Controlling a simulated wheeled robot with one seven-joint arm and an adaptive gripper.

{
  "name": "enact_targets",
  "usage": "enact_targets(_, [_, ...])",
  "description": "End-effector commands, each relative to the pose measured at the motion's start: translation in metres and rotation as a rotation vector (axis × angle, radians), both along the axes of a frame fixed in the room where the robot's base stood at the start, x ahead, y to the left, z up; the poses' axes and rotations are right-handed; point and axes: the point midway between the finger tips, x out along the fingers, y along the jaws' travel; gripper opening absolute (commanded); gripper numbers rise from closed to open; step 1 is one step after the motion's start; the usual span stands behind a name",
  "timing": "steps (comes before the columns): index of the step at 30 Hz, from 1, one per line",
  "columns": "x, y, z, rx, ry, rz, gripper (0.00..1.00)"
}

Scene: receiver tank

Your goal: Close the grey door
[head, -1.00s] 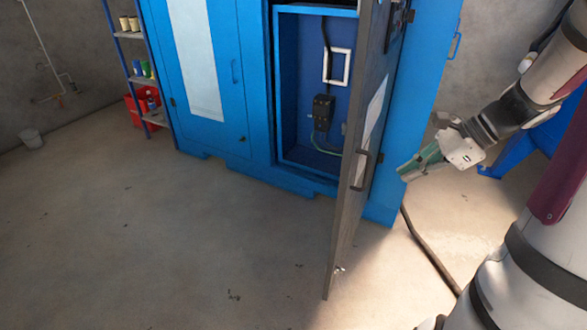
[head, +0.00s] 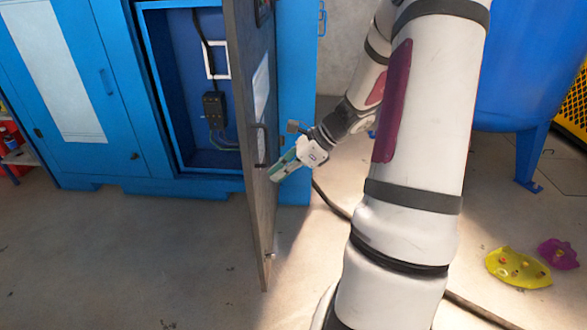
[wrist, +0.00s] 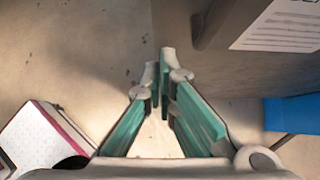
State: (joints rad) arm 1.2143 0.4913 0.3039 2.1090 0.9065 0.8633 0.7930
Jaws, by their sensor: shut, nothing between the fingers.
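The grey door (head: 262,205) stands open, swung out from the blue cabinet (head: 297,150), and shows nearly edge-on in the head view. It carries a dark handle (head: 262,142) and a white sheet (head: 261,90). My gripper (head: 274,177) is at the right of the door, near its outer face and a little below the handle. In the wrist view the grey door (wrist: 215,60) fills the upper right, with its sheet at the corner. My gripper (wrist: 164,60) shows its green-padded fingers shut with nothing held. Whether the fingertips touch the door I cannot tell.
The cabinet's open compartment (head: 170,90) holds a dark box with cables. A dark hose (head: 330,200) runs along the floor at the cabinet's right. A blue tank (head: 520,70) and yellow and purple pieces (head: 518,267) are at the right. Floor left of the door is clear.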

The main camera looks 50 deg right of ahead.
Motion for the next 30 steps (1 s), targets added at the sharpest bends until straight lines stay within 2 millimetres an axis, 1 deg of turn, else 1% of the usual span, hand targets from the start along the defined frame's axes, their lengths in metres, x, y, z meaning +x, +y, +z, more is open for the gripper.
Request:
enact_targets(1, [0.007,0.006,0.001,-0.004,-0.003,0.005,0.0])
enact_targets(3, [0.013,0.011,0.001,-0.003,-0.003,0.003,0.0])
enact_targets(7, [0.021,0.017,0.001,-0.003,-0.002,0.002,0.0])
enact_targets(23, [0.027,0.022,0.002,-0.003,-0.003,-0.001,0.0])
enact_targets(26, [0.034,0.028,0.002,-0.006,-0.003,-0.011,0.0])
enact_targets(30, [0.055,0.044,0.002,-0.006,-0.005,-0.046,0.0])
